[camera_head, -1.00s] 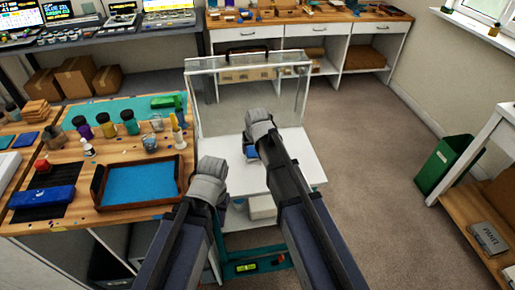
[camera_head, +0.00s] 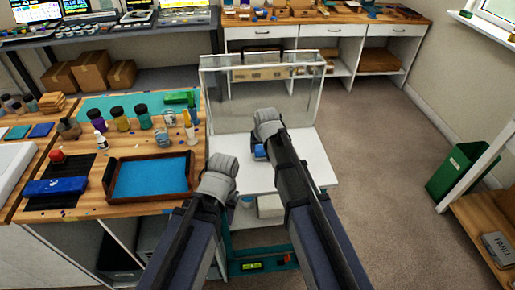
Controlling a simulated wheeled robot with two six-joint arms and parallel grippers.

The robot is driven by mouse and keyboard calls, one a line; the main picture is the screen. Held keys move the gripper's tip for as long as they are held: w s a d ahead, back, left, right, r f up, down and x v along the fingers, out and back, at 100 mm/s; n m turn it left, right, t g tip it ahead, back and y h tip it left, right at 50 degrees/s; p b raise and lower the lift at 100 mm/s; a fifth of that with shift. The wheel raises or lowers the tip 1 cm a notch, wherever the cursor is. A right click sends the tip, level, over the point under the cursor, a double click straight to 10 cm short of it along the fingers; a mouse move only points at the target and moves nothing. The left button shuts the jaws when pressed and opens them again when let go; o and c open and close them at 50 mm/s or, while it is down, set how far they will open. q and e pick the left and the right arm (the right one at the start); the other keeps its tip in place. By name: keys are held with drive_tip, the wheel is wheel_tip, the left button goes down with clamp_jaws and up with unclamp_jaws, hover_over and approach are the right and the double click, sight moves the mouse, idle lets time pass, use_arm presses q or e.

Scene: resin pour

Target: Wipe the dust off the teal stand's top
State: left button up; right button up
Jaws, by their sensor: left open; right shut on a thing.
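The teal stand (camera_head: 226,244) is in front of me, with a white top (camera_head: 318,160) and a teal lower frame. A clear hinged cover (camera_head: 232,98) stands raised at the back of the top. My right gripper (camera_head: 261,139) is over the left part of the white top, shut on a small blue thing (camera_head: 259,152), perhaps a pad or cloth. The arm hides part of it, and I cannot tell if it touches the top. My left gripper (camera_head: 224,168) is at the stand's left edge, open, its fingers mostly hidden. Dust is too small to make out.
A wooden bench on the left holds a tray with a blue bottom (camera_head: 150,178), several bottles (camera_head: 121,118) and a blue case (camera_head: 55,187). A green bin (camera_head: 455,165) and a wooden shelf unit stand right. Carpet between is clear.

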drive_tip(key=shift+d, duration=1.25)
drive_tip(key=shift+d, duration=0.1)
drive_tip(key=shift+w+d, duration=0.1)
drive_tip(key=shift+d, duration=1.65)
drive_tip(key=shift+d, duration=0.1)
drive_tip(key=shift+d, duration=1.85)
drive_tip(key=shift+s+d, duration=0.1)
drive_tip(key=shift+s, duration=0.8)
drive_tip(key=shift+s+a+f, duration=0.1)
drive_tip(key=shift+a, duration=2.05)
drive_tip(key=shift+a, duration=0.1)
